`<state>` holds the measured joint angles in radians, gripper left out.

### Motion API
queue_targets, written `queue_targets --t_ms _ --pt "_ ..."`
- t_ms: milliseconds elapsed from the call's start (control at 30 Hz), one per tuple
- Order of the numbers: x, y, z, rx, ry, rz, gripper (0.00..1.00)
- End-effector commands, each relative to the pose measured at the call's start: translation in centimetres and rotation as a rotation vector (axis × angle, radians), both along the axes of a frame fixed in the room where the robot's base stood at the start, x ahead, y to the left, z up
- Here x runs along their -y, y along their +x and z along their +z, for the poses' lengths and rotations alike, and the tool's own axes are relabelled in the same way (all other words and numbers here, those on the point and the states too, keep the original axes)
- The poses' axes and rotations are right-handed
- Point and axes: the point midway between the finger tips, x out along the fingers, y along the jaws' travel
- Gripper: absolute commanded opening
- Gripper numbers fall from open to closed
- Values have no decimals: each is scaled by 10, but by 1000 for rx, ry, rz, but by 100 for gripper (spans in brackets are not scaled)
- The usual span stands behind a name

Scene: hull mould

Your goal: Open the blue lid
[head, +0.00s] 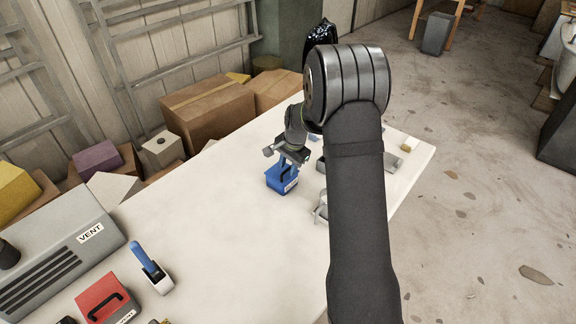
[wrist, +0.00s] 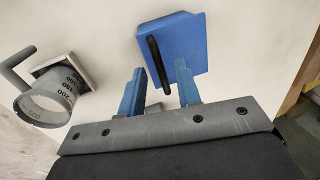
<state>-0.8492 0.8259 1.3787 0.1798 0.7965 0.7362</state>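The blue lid (head: 281,176) tops a small blue box on the white table, with a white label on its front. Its black handle (wrist: 152,58) stands out from the blue lid (wrist: 188,43) in the wrist view. My gripper (head: 289,160) is just above the lid in the head view. In the wrist view my gripper (wrist: 159,69) is open, with its two blue fingers apart and the handle showing between their tips. I cannot tell whether a finger touches the handle. The lid appears shut.
A grey measuring cup (wrist: 45,101) stands left of my gripper in the wrist view. The white table (head: 220,235) is clear between.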

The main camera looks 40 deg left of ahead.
Motion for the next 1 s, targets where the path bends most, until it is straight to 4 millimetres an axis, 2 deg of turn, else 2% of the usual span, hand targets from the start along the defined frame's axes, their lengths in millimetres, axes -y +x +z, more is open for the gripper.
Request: queue_targets --t_ms 200,333,367,733,1000 --pt "0 0 0 0 0 0 29" --pt "0 0 0 0 0 0 3" --pt "0 0 0 0 0 0 0" --pt "-2 0 1 1 -14 1 0" --pt "-11 0 10 2 -131 4 0"
